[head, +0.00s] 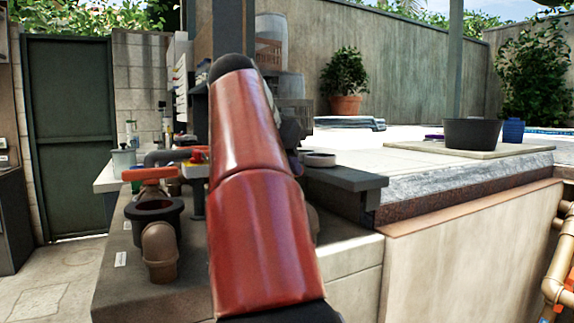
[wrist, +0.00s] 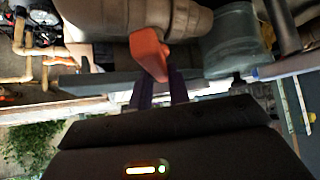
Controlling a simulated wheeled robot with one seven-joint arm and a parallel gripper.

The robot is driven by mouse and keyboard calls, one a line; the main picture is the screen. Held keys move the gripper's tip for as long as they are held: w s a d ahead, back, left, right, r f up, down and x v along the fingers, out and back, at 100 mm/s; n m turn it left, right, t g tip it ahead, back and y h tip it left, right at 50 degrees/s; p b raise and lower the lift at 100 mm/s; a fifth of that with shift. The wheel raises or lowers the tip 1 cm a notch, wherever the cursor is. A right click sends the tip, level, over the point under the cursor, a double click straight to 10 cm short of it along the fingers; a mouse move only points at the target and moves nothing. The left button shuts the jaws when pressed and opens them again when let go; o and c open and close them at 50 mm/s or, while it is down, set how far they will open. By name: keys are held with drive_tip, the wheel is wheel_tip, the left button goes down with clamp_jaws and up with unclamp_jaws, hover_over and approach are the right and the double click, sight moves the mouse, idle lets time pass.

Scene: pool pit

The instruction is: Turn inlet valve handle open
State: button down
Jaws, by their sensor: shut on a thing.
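In the wrist view, my gripper (wrist: 158,84) has its two dark purple fingers shut on the end of an orange valve handle (wrist: 150,52). The handle sticks out towards the fingers from beside a broad tan pipe fitting (wrist: 180,17). In the head view, my red arm fills the middle and hides my gripper. An orange handle (head: 148,174) lies roughly level above a dark round collar and a tan pipe elbow (head: 160,250), left of my arm. I cannot tell whether it is the same handle that I hold.
A dark ledge with a small round dish (head: 319,159) juts out right of my arm. Beyond it is a stone deck with a black bowl (head: 471,134) and a blue cup (head: 513,131). Orange and tan pipes (head: 556,280) run along the right edge. Open floor lies at left.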

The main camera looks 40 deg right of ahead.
drive_tip(key=c, duration=1.3)
unclamp_jaws()
drive_tip(key=shift+p+v, duration=0.85)
drive_tip(key=shift+v, duration=3.05)
